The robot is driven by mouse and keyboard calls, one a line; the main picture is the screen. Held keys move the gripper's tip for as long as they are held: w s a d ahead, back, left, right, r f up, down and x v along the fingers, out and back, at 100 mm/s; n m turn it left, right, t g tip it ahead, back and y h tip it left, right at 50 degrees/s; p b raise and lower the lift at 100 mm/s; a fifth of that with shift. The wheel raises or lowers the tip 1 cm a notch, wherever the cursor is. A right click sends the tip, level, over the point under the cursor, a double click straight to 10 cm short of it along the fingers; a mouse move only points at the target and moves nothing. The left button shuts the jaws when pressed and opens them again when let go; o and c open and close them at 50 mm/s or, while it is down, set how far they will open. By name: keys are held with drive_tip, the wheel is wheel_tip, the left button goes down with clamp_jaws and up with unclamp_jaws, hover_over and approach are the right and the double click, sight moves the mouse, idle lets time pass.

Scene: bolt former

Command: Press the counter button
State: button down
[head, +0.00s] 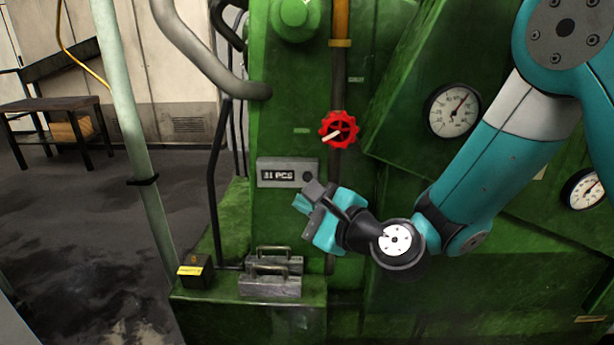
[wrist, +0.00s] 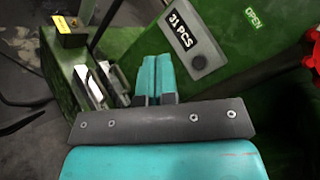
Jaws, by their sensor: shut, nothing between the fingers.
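The grey counter box (head: 272,174) reads "31 PCS" and is fixed to the green machine's front. My gripper (head: 305,204) is shut and empty, just below and right of the counter digits. In the wrist view its teal fingers (wrist: 156,78) lie side by side, left of and below the button in the picture. A touch between fingers and box does not show.
A red handwheel (head: 339,130) is above my gripper. Metal blocks with handles (head: 270,285) and a black-yellow box (head: 195,271) stand on the machine's lower ledge. A pale green post (head: 133,130) rises at left. A pressure gauge (head: 453,110) is near my arm.

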sight(308, 177)
drive_tip(key=w+p, duration=0.2)
drive_tip(key=w, duration=0.4)
drive_tip(key=shift+w, duration=0.25)
drive_tip(key=shift+w+d, duration=0.1)
idle(1.7)
drive_tip(key=shift+w+p, duration=0.35)
drive_tip(key=shift+p, duration=0.15)
drive_tip(key=shift+w, duration=0.45)
idle(0.4)
drive_tip(key=shift+s, duration=0.9)
